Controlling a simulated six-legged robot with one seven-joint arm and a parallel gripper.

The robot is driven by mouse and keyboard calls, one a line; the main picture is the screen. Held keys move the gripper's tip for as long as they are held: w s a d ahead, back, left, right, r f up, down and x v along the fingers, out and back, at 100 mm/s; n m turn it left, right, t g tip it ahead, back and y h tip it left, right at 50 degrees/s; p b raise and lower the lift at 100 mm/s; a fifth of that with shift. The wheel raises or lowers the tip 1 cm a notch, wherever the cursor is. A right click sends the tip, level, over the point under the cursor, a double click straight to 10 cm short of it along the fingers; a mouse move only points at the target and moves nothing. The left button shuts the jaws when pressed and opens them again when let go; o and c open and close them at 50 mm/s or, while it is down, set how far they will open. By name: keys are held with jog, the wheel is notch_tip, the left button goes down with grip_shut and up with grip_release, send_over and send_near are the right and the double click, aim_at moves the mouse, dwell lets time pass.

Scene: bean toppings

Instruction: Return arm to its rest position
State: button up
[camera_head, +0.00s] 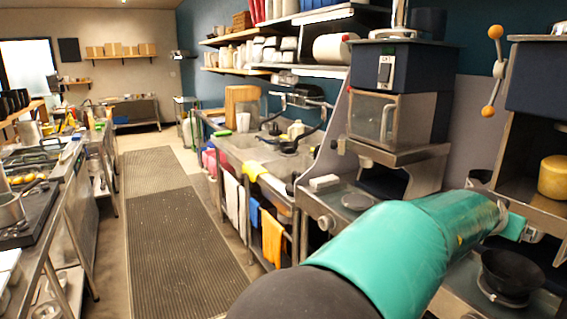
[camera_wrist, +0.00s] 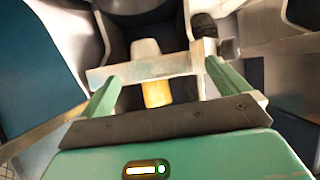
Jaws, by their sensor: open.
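My green arm reaches from the bottom middle of the head view to the right, toward a steel machine. My gripper (camera_head: 513,226) is partly visible there, in front of the machine's open bay. In the wrist view my gripper (camera_wrist: 162,72) has its two green fingers spread wide apart. A pale grey bar (camera_wrist: 150,68) crosses the view at the fingertips; I cannot tell whether they touch it. A yellowish piece (camera_wrist: 156,93) shows between the fingers, and nothing is clearly gripped.
A black bowl (camera_head: 512,272) sits below my gripper. A yellow canister (camera_head: 553,177) stands in the machine's bay, beside a lever with wooden knobs (camera_head: 495,32). A dark blue machine (camera_head: 400,75) and a sink (camera_head: 240,150) line the wall. The matted aisle (camera_head: 180,230) is clear.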

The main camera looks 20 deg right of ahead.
jog(key=w+a+f+n+y, duration=0.1)
jog(key=w+a+f+y, duration=0.2)
jog(key=f, duration=0.5)
jog(key=w+a+f+n+y, duration=0.1)
jog(key=w+a+f+y, duration=0.2)
jog(key=f, duration=0.6)
jog(key=w+a+f+n+t+y, duration=0.2)
jog(key=a+f+n+y, duration=0.15)
jog(key=a, duration=0.85)
jog(key=s+a+r+n+y, duration=0.1)
jog(key=s+a+r+n, duration=0.2)
jog(key=a, duration=0.6)
jog(key=s+a+r+n, duration=0.3)
jog(key=a, duration=0.7)
jog(key=s+a+r+n+y, duration=0.1)
jog(key=s+a+r+n, duration=0.1)
jog(key=a, duration=0.8)
jog(key=shift+s+r+n+t+y, duration=0.35)
jog(key=shift+s+r+n+t, duration=0.05)
jog(key=shift+s+n, duration=0.5)
